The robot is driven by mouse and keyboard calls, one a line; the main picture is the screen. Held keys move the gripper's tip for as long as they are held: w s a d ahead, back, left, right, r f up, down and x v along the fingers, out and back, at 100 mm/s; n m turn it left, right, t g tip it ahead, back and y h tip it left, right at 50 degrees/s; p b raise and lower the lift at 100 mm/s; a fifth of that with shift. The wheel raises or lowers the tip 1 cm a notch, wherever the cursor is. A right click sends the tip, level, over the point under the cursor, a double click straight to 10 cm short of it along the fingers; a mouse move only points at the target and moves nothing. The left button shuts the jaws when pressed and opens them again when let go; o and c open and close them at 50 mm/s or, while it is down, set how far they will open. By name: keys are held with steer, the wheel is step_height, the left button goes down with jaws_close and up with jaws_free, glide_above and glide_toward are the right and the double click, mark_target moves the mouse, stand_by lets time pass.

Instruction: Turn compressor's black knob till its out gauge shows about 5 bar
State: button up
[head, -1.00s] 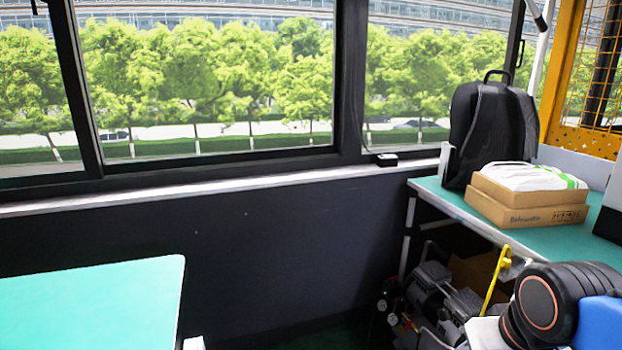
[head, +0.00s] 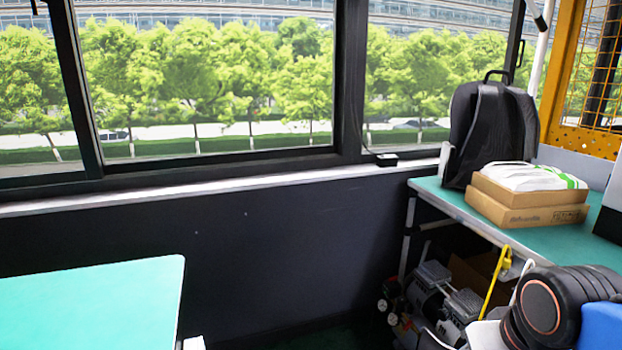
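The compressor (head: 428,284) stands low under the green bench at the right, a grey and silver machine partly in shadow. Small round gauges (head: 382,305) show at its left end. They are too small to read, and I cannot make out the black knob among the dark parts there. My arm, with a black joint and an orange ring, fills the lower right corner and hides part of the machine's right side. My gripper is not in view.
The green bench (head: 450,203) bears cardboard boxes (head: 525,208) and a black backpack (head: 490,135). Another green table (head: 90,310) stands at lower left. The floor between the tables is mostly clear.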

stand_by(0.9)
